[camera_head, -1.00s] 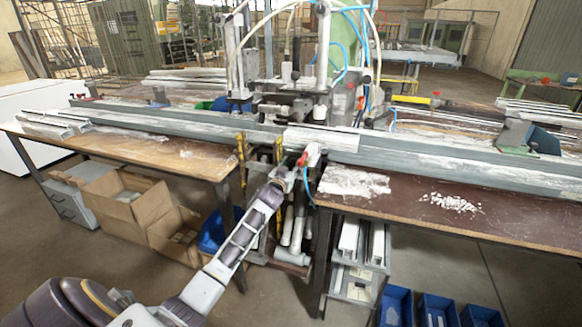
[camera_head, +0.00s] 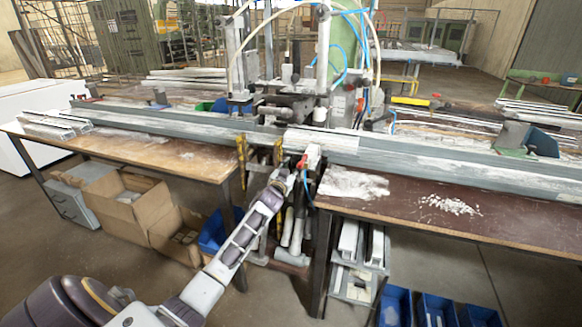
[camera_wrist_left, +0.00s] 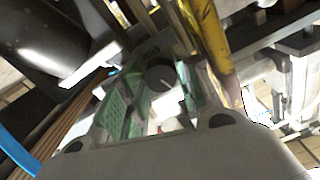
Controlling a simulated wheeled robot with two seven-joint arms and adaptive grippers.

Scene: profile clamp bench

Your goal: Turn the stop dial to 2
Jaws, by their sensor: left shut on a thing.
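The stop dial (camera_wrist_left: 160,77) shows in the left wrist view as a dark round knob with a thin pale line on its face. My left gripper (camera_wrist_left: 162,98) has its green-padded fingers on either side of the knob and is shut on it. In the head view, my left gripper (camera_head: 286,178) reaches the front of the clamp machine, below the metal profile rail, and the dial is hidden there. My right gripper is not in view.
A yellow bar (camera_wrist_left: 210,40) stands close to the fingers in the left wrist view. A red-topped valve (camera_head: 304,160) and blue hoses are near my left gripper. Wooden bench tops (camera_head: 450,215) lie on both sides. Cardboard boxes (camera_head: 125,205) and blue bins (camera_head: 435,308) stand below.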

